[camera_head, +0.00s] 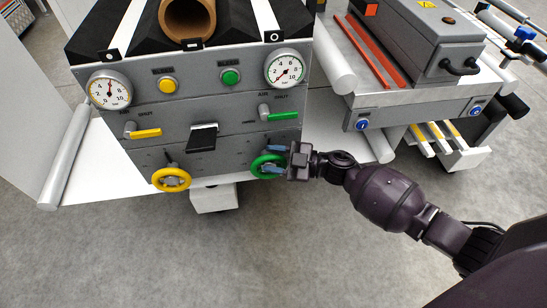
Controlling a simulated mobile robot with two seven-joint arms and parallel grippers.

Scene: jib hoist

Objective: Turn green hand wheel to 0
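The green hand wheel (256,161) is low on the right of the grey panel's front. My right gripper (274,159) is at this wheel, coming from the right. Its two bluish fingers are apart, one at the upper part of the wheel and one lower, and they cover part of it. Whether they press on the rim cannot be told. The round gauge above on the right (286,68) has its needle toward the lower left, near the low end; the exact reading is too small to tell. My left gripper is not in view.
A yellow hand wheel (171,180) is at the lower left of the panel. A green lever (283,116), a yellow lever (146,133), two buttons and a left gauge (109,90) are above. A bench with a grey case (425,40) stands right. Floor in front is clear.

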